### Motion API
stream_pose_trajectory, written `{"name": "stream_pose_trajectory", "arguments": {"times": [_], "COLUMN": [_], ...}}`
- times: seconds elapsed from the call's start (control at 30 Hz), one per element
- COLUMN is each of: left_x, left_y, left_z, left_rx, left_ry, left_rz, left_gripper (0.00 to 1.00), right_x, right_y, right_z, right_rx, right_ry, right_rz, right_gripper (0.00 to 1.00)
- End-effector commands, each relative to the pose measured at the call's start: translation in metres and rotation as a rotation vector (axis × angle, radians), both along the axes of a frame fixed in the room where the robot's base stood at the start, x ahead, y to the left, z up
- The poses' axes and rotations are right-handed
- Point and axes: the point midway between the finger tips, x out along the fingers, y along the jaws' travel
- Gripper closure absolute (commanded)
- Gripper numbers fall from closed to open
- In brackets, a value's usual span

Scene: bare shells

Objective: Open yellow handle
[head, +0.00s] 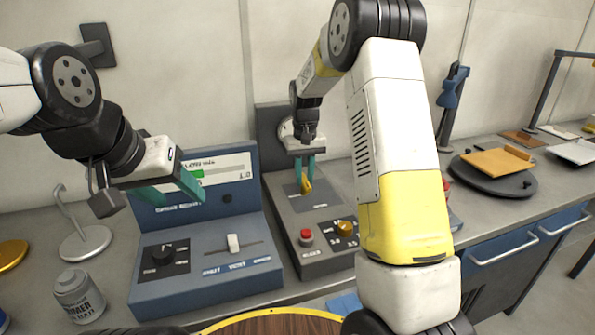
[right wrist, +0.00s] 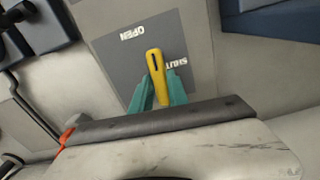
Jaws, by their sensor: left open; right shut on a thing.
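The yellow handle (head: 306,186) sits on the grey console (head: 284,211), on a darker plate. In the right wrist view the yellow handle (right wrist: 155,66) lies between the words OPEN and SHUT, with its tip nearer SHUT. My right gripper (head: 305,178) reaches down to it, and its green fingers (right wrist: 157,92) are shut on the handle. My left gripper (head: 174,192) is open and empty in front of the blue console, well left of the handle. The handle's base is partly hidden by the fingers.
The blue console (head: 205,270) with a black knob and white slider stands left of the grey one. A grey can (head: 78,295) stands at the left front. My right arm hides the middle right.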

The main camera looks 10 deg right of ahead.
Motion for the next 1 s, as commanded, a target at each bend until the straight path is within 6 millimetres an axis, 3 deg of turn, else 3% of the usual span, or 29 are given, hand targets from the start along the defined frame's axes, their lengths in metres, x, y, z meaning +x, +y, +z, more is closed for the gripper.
{"name": "stream_pose_trajectory", "arguments": {"times": [0.77,0.8,0.9,1.0], "left_x": [0.0000,0.0000,0.0000,0.0000], "left_y": [0.0000,0.0000,0.0000,0.0000], "left_z": [0.0000,0.0000,0.0000,0.0000], "left_rx": [0.000,0.000,0.000,0.000], "left_ry": [0.000,0.000,0.000,0.000], "left_rz": [0.000,0.000,0.000,0.000], "left_gripper": [0.45,0.45,0.45,0.45], "right_x": [0.0008,0.0008,0.0006,0.0004], "right_y": [-0.0003,-0.0003,-0.0002,-0.0002], "right_z": [0.0008,0.0008,0.0006,0.0004], "right_rx": [-0.001,-0.001,-0.001,-0.001], "right_ry": [-0.003,-0.003,-0.002,-0.002], "right_rz": [0.100,0.100,0.100,0.099], "right_gripper": [1.00,0.74,0.58,0.58]}}
